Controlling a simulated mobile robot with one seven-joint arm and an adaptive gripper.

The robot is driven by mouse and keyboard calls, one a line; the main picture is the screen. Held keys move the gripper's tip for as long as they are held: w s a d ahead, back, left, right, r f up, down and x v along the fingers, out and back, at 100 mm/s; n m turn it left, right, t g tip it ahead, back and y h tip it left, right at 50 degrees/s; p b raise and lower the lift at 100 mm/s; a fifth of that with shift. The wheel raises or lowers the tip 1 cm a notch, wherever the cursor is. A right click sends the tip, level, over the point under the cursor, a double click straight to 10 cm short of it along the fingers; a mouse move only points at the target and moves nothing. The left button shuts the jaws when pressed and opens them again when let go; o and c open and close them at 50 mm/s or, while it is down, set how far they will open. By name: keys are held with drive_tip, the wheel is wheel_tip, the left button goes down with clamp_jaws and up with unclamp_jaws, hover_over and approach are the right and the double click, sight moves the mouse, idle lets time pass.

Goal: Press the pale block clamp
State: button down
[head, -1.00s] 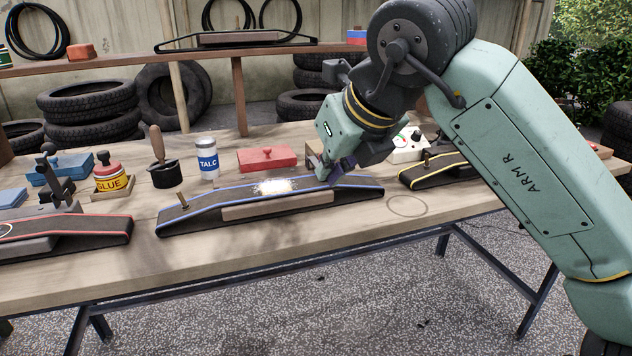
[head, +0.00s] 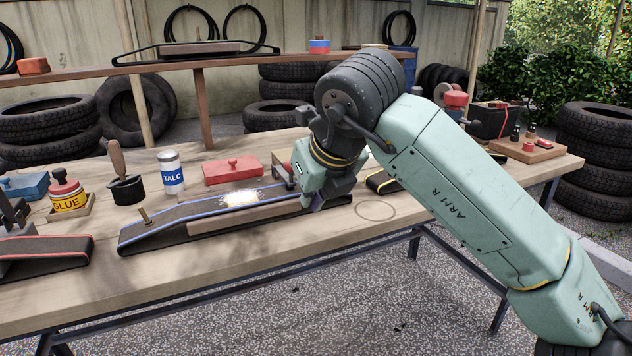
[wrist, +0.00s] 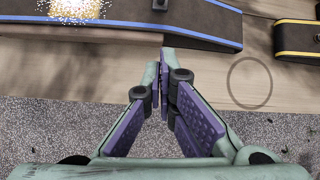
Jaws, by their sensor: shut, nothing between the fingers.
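A pale wooden block (head: 235,217) sits under the dark tube strip with blue edging (head: 165,228) on the bench. A white powdery patch lies on the strip, which also shows in the wrist view (wrist: 190,22). A small dark post (wrist: 160,4) stands on the strip at the top edge of the wrist view. I cannot tell which part is the clamp. My gripper (wrist: 164,55) is shut and empty, its purple-padded fingers together. In the head view my gripper (head: 310,203) is at the strip's right end and hides part of it; contact cannot be told.
A talc can (head: 171,174), a glue pot (head: 68,194), a dark pot with a handle (head: 124,186) and a red box (head: 232,171) stand behind and left. A yellow-edged strip (wrist: 300,40) lies to the right. Bare bench with a drawn circle (head: 375,210) lies between the strips.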

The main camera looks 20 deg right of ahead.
sight(297, 196)
drive_tip(key=x, duration=0.3)
drive_tip(key=shift+w, duration=0.25)
drive_tip(key=shift+w+a+r+p, duration=0.15)
drive_tip(key=shift+w+r+p, duration=0.15)
drive_tip(key=shift+r, duration=0.3)
drive_tip(key=shift+w+a+r+p, duration=0.15)
drive_tip(key=shift+w+r, duration=0.2)
drive_tip(key=shift+r, duration=0.25)
drive_tip(key=shift+w+r, duration=0.3)
drive_tip(key=shift+r, duration=0.15)
drive_tip(key=shift+r, duration=0.1)
drive_tip(key=shift+w+r+p, duration=0.1)
drive_tip(key=shift+r+p, duration=0.05)
drive_tip(key=shift+p, duration=0.2)
drive_tip(key=shift+r, duration=0.2)
